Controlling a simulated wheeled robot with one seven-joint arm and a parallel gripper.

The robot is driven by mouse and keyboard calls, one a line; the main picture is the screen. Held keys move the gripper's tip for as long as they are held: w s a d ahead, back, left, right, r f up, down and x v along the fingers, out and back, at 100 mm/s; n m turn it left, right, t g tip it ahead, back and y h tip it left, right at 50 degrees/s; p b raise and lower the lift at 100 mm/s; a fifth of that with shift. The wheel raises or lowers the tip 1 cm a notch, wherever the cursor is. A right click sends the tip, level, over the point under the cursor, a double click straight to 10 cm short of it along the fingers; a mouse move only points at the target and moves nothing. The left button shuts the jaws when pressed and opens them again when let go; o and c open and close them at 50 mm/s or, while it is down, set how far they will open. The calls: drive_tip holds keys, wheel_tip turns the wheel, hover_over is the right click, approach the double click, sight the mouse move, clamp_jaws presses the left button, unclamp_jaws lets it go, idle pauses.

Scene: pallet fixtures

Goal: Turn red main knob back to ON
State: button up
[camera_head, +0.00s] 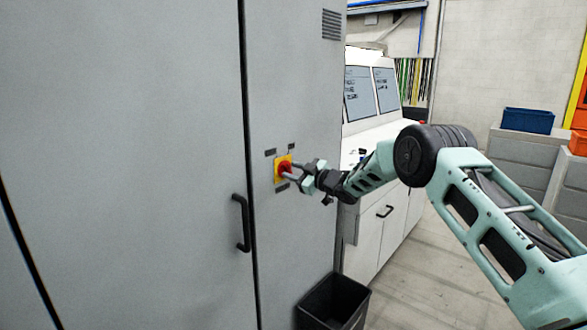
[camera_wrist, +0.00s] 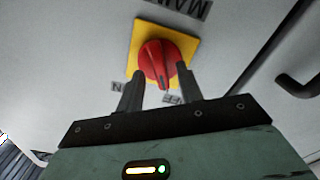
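The red main knob (camera_head: 285,169) sits on a yellow square plate (camera_head: 278,178) on the grey cabinet door, with small dark labels around it. In the wrist view the knob (camera_wrist: 157,60) shows large in front of me on the yellow plate (camera_wrist: 188,45). Its raised ridge points down in the picture, towards a partly hidden label (camera_wrist: 173,99); another label (camera_wrist: 118,87) ending in N is at the left. My gripper (camera_wrist: 160,73) has its two fingers apart, one on each side of the knob's lower part. I cannot tell whether they touch it. In the head view my gripper (camera_head: 291,174) is at the knob.
A black door handle (camera_head: 241,222) sticks out left of and below the knob. A dark open bin (camera_head: 334,302) stands on the floor by the cabinet. A white console (camera_head: 372,120) with screens stands behind my arm. Open floor lies to the right.

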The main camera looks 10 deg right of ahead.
drive_tip(key=shift+w+a, duration=0.1)
drive_tip(key=shift+w, duration=0.05)
clamp_jaws()
drive_tip(key=shift+m, duration=0.3)
drive_tip(key=shift+m+b, duration=0.3)
drive_tip(key=shift+m, duration=0.6)
drive_tip(key=m, duration=0.3)
drive_tip(key=shift+m, duration=0.4)
drive_tip(key=m, duration=0.3)
drive_tip(key=m+p, duration=0.1)
drive_tip(key=m, duration=0.1)
drive_tip(key=shift+w+d+m, duration=0.1)
drive_tip(key=shift+d+m, duration=0.15)
drive_tip(key=shift+m, duration=0.05)
